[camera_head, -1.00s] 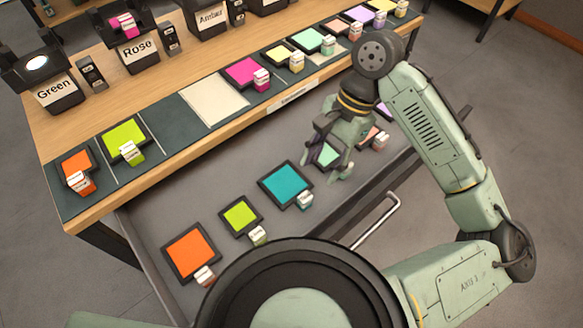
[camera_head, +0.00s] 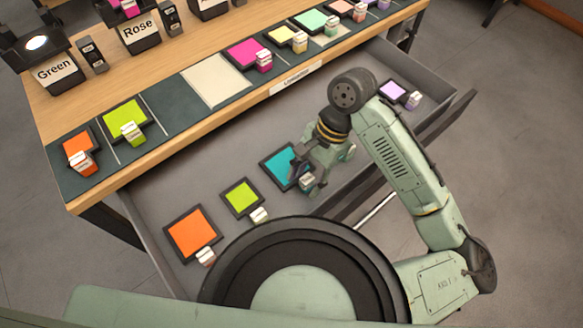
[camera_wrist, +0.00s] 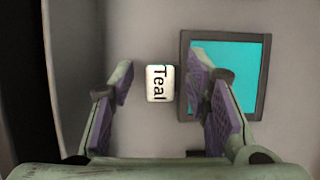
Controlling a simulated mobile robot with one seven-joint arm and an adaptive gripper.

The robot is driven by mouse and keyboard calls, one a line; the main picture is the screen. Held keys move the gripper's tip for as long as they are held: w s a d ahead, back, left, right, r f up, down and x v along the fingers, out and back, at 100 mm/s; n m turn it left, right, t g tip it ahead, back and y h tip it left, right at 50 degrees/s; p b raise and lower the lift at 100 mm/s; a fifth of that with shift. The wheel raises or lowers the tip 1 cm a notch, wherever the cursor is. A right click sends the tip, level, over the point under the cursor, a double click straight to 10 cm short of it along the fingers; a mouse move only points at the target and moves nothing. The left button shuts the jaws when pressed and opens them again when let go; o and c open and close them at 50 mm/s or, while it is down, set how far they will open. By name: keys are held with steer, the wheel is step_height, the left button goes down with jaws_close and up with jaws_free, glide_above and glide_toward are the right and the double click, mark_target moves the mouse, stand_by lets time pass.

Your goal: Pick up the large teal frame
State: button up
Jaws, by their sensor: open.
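The large teal frame (camera_head: 280,164) lies flat in the open drawer, a dark-edged square with a teal sheet and a white tab at its lower right corner. My gripper (camera_head: 318,184) is over its right side and hides part of it. In the wrist view, the tab marked "Teal" (camera_wrist: 159,83) sits between the two open purple-padded fingers of my gripper (camera_wrist: 165,90). The teal sheet (camera_wrist: 228,75) is to the right there, partly behind the right finger. The fingers are apart from the tab on both sides.
In the drawer (camera_head: 200,170), a small lime frame (camera_head: 241,196) and an orange frame (camera_head: 192,232) lie to the left, and a lilac frame (camera_head: 393,91) lies at the far right. The wooden table (camera_head: 165,75) behind holds a row of frames, with an empty pale slot (camera_head: 216,82).

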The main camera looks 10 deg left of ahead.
jaws_close()
stand_by(0.4)
